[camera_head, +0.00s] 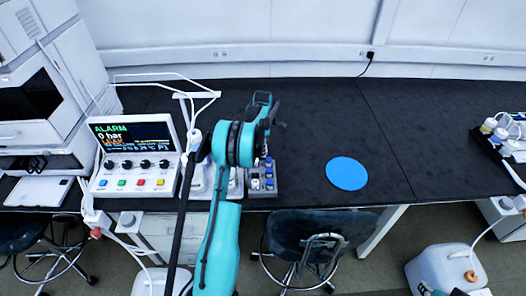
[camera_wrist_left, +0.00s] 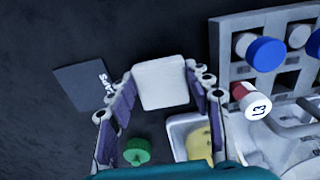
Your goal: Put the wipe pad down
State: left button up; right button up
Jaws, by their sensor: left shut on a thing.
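The wipe pad (camera_wrist_left: 161,83) is a white rounded square in the left wrist view. My left gripper (camera_wrist_left: 160,76) is shut on it, with one finger at each side edge. I cannot tell how far the pad is above the dark bench. A dark square mat (camera_wrist_left: 80,85) with partly hidden white lettering lies just left of the pad. In the head view my left gripper (camera_head: 264,108) is over the bench behind the vial rack, and the pad is hidden there.
A green cap (camera_wrist_left: 137,152) and a white tray (camera_wrist_left: 176,128) with a yellow thing lie near the fingers. A rack (camera_wrist_left: 226,58) with blue-capped vials and a vial marked L3 (camera_wrist_left: 250,101) are at right. A blue disc (camera_head: 346,173) lies on open bench.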

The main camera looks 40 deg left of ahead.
pick_arm(q)
jog(key=shift+f, duration=0.8)
jog(key=shift+r, duration=0.1)
jog(key=o, duration=1.3)
